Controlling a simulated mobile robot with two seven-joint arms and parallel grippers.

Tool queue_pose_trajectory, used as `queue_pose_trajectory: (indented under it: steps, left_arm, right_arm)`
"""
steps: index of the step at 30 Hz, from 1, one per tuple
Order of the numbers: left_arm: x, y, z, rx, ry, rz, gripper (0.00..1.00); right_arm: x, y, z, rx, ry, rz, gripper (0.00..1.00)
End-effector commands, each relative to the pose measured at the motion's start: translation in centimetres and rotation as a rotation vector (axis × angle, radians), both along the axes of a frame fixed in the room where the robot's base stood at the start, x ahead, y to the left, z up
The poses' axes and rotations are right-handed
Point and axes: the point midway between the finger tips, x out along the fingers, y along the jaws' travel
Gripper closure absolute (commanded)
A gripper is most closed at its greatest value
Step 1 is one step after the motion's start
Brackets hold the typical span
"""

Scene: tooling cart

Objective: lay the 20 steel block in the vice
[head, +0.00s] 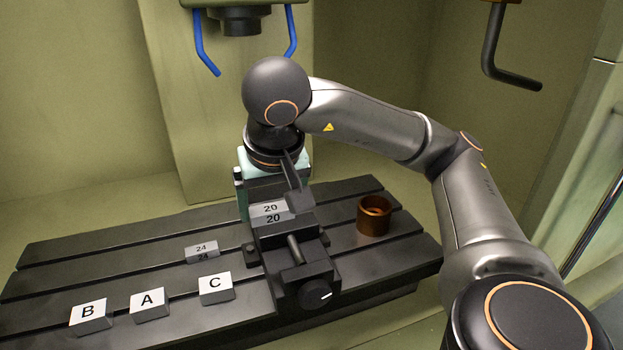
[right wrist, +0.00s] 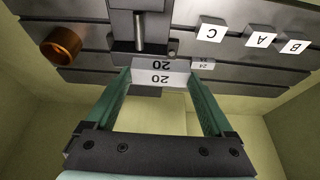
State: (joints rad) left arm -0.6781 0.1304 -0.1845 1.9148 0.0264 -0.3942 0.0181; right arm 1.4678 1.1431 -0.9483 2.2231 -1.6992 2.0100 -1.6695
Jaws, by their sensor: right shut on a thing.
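The 20 steel block (head: 270,212) is a light grey block marked 20 on two faces. It is at the jaws of the dark vice (head: 291,250) in the head view; I cannot tell whether it rests on the vice bed. In the right wrist view the block (right wrist: 160,75) lies between the fingertips of my right gripper (right wrist: 162,84), which is shut on it, and the vice (right wrist: 138,30) is just beyond. The arm hides part of the gripper in the head view. My left gripper is not in view.
A smaller block marked 24 (head: 202,252) lies on the slotted table (head: 130,245) left of the vice. Blocks marked B (head: 91,317), A (head: 149,305) and C (head: 215,289) stand at the front left. A copper-coloured ring-like cup (head: 374,215) stands right of the vice.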

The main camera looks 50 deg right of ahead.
Motion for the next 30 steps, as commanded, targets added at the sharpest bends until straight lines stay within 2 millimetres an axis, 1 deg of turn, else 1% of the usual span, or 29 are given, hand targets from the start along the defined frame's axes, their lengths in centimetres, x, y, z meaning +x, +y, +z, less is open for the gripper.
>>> queue_pose_trajectory:
  steps: [2,5,8,11,13,16,17,18,21,24,30]
  left_arm:
    - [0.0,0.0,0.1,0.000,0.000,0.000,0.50]
    - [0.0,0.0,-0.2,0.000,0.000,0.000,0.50]
    - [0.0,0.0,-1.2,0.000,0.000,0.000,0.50]
    - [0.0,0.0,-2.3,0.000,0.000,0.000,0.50]
    - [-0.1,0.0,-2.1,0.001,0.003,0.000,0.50]
    - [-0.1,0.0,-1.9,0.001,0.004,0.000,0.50]
    - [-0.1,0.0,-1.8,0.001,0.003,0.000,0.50]
    - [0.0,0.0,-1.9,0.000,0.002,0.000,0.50]
    - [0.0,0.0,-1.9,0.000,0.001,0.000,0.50]
    - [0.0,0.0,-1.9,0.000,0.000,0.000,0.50]
    - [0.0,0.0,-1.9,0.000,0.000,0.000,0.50]
  right_arm:
    - [0.0,0.2,0.2,0.000,-0.002,0.013,0.91]
    - [0.3,0.0,-0.1,0.002,-0.001,0.019,0.91]
    - [1.4,-1.1,-1.1,0.003,0.002,0.017,0.91]
    - [3.1,-2.8,-2.4,0.005,0.003,0.015,0.91]
    - [4.3,-4.1,-2.6,0.003,0.004,0.013,0.91]
    - [6.1,-5.9,-3.5,0.001,0.003,0.014,0.91]
    - [6.6,-6.4,-3.9,0.000,0.003,0.014,0.91]
    - [7.0,-6.8,-4.9,0.000,0.004,0.015,0.91]
    - [8.1,-7.8,-6.7,-0.001,0.003,0.016,0.91]
    - [8.9,-8.5,-7.9,-0.001,0.000,0.018,0.91]
    - [9.7,-9.2,-9.2,-0.001,-0.001,0.019,0.91]
